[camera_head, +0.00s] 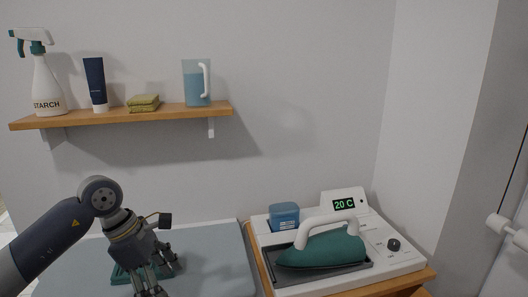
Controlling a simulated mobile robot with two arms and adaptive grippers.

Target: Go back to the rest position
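My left gripper (152,280) comes in from the lower left and points down over the grey padded board. Its fingers look spread apart, and I see nothing held between them, though the lowest tips are near the bottom edge of the picture. A dark green item (120,274) lies on the board beside and partly behind the gripper; I cannot tell whether they touch. My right gripper is not in view.
The grey board (215,268) fills the lower left. A white ironing station (410,262) with a teal iron (325,250) stands to its right on a wooden surface. A wall shelf (180,112) holds a starch bottle (47,85), tube (96,84), folded cloths (143,103) and jug (194,90).

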